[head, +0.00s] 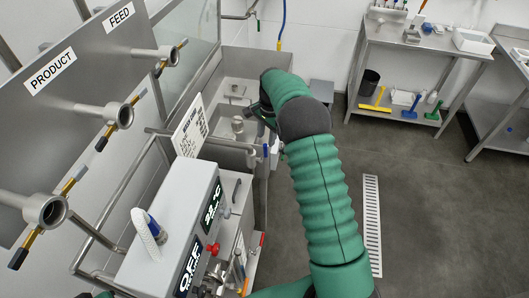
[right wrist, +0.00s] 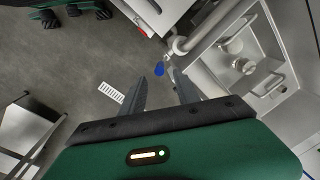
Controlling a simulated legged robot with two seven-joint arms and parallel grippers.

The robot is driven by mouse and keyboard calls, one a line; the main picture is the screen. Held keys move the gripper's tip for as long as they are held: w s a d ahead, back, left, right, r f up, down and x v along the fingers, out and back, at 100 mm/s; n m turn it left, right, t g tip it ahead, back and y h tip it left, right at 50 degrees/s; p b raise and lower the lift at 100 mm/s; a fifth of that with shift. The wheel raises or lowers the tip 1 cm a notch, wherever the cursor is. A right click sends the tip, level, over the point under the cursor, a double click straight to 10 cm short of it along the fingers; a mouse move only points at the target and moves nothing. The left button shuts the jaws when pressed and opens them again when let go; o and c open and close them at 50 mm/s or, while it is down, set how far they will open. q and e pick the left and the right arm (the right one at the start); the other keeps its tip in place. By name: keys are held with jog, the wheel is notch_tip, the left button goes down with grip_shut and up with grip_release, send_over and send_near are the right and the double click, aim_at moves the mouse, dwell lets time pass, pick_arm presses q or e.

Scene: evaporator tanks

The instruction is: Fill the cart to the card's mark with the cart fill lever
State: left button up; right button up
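My right gripper (head: 262,116) reaches out over the steel basins, its fingers partly hidden by my green arm. In the right wrist view its two fingers (right wrist: 161,80) stand apart with nothing between them. A small blue handle (right wrist: 159,68) shows just beyond the fingertips, apart from them; it may be the cart fill lever. A blue piece also shows below the gripper in the head view (head: 266,150). A white printed card (head: 189,128) stands left of the gripper. Which basin is the cart, and its fill level, I cannot tell. My left gripper is out of view.
A grey control box (head: 168,210) with lit displays stands front left. Product and feed valves (head: 118,115) line the left panel. A steel bench (head: 420,47) holds tools at the back right. The floor around the drain grate (head: 371,225) is clear.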

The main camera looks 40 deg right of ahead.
aim_at(265, 153)
jog(key=f, duration=0.3)
jog(key=f+p, duration=0.1)
jog(key=f, duration=0.2)
jog(key=w+f, duration=0.1)
jog(key=f, duration=0.2)
jog(key=shift+f+p, duration=0.25)
jog(key=shift+p, duration=0.1)
jog(key=shift+f, duration=0.5)
jog(key=c, duration=0.4)
grip_shut()
